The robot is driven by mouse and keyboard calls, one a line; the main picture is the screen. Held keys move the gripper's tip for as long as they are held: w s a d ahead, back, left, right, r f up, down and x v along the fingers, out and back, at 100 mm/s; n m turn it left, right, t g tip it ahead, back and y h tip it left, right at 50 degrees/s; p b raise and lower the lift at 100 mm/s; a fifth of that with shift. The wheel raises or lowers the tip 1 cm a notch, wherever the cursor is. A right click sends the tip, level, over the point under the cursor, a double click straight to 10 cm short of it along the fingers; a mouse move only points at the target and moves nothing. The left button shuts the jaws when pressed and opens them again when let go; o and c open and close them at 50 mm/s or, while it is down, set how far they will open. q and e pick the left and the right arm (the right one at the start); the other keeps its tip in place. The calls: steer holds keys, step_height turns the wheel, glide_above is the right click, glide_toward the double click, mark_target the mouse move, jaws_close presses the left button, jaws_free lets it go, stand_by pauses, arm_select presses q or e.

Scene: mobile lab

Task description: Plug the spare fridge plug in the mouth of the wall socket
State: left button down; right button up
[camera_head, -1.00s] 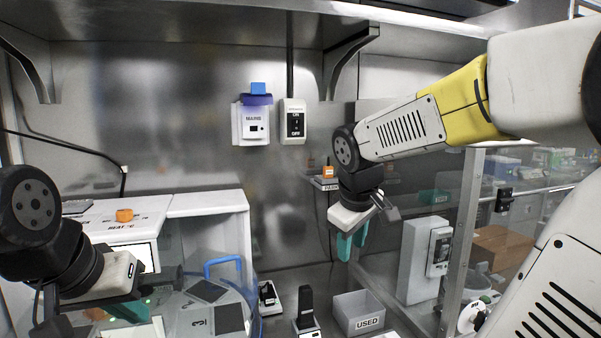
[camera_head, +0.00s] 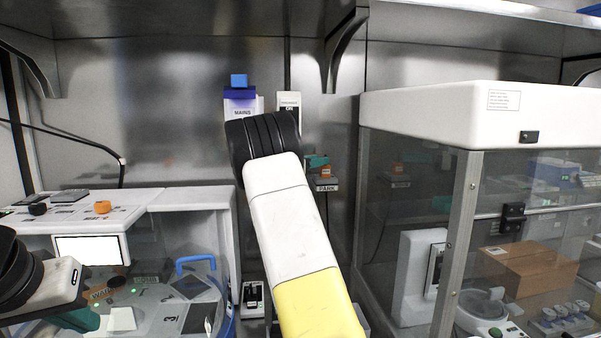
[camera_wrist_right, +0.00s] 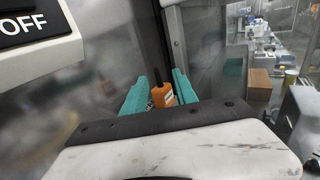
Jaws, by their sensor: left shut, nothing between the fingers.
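The wall socket (camera_head: 242,106), a white box marked MAINS with a blue lid raised on top, is on the back wall. My right arm hides its lower part and mouth. The orange plug (camera_head: 325,172) is at the small PARK shelf right of my arm, and it also shows in the right wrist view (camera_wrist_right: 162,95). My right gripper (camera_wrist_right: 161,80) is open, its teal fingers apart on either side of the plug; contact cannot be told. In the head view a teal finger shows just above the plug. My left gripper (camera_head: 82,320) is shut and empty at lower left.
An ON/OFF switch box (camera_head: 290,103) is right of the socket, and its OFF label looms close in the right wrist view. A glass-sided cabinet (camera_head: 470,120) stands at right. A white machine (camera_head: 190,198) with an orange knob (camera_head: 102,207) is at left.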

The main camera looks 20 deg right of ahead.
steer(key=shift+w+d+r, duration=0.15)
steer(key=shift+w+d, duration=0.05)
steer(key=shift+d, duration=0.05)
steer(key=x, duration=0.7)
steer(key=shift+w+a, duration=0.1)
steer(key=shift+w, duration=0.05)
jaws_close()
